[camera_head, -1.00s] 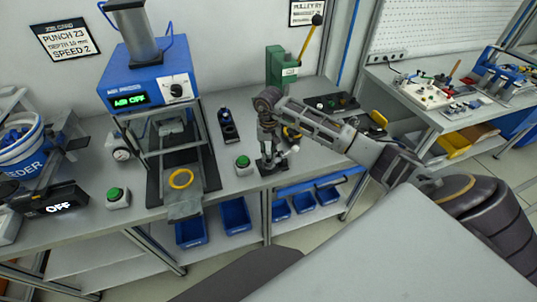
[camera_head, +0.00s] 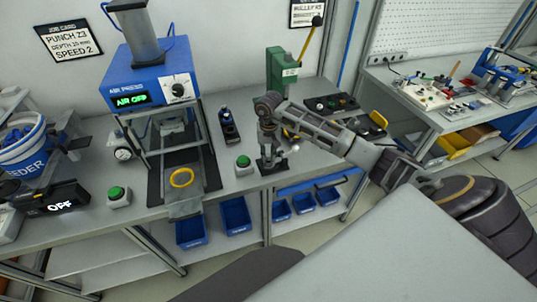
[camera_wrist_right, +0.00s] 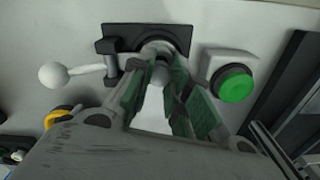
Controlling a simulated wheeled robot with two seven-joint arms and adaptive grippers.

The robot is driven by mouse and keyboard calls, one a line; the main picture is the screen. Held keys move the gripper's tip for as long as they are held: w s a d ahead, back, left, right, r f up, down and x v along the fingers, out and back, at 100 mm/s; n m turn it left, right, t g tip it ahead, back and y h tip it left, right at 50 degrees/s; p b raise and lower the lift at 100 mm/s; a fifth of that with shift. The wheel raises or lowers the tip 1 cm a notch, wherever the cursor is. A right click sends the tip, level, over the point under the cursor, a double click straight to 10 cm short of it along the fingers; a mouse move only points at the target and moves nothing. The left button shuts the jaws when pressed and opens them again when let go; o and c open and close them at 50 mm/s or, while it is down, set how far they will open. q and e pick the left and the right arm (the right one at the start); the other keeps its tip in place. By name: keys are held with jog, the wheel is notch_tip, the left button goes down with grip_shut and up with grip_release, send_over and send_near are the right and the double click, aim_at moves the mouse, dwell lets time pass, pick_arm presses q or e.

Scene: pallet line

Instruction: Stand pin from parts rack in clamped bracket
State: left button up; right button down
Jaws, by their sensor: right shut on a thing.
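My right gripper (camera_head: 269,155) points down over the clamp bracket, whose black base plate (camera_head: 280,167) lies on the bench. In the right wrist view the green-padded fingers of my right gripper (camera_wrist_right: 165,92) are shut on a grey, round-ended pin (camera_wrist_right: 160,74). The pin is in line with the grey round bracket, just above or in it; I cannot tell how deep. The bracket's black plate (camera_wrist_right: 118,32) and its lever with a white ball knob (camera_wrist_right: 53,76) show there too. My left gripper is out of view.
A green button box (camera_head: 243,165) stands close left of the bracket. The blue air press (camera_head: 150,85) with a yellow ring (camera_head: 181,178) is farther left. A green hand press (camera_head: 282,68) stands behind. A black rack (camera_head: 330,103) with small parts is behind right.

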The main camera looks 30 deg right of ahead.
aim_at(269, 155)
jog(key=shift+s+f, duration=0.3)
jog(key=shift+f, duration=0.25)
jog(key=shift+s+f, duration=0.25)
jog(key=shift+f, duration=0.3)
jog(key=c, duration=1.3)
grip_release()
jog(key=shift+w, duration=0.1)
jog(key=shift+c, duration=0.2)
jog(key=shift+w+d+f, duration=0.1)
jog(key=shift+w+f, duration=0.15)
jog(key=shift+w, duration=0.15)
jog(key=shift+s+r, duration=0.15)
jog(key=shift+r, duration=0.15)
jog(key=shift+r, duration=0.25)
jog(key=shift+r+p, duration=0.45)
jog(key=shift+p, duration=0.1)
jog(key=shift+w+r, duration=0.2)
jog(key=shift+r, duration=0.5)
notch_tip(269, 155, up, 11)
jog(key=b, duration=0.2)
jog(key=shift+f, duration=0.2)
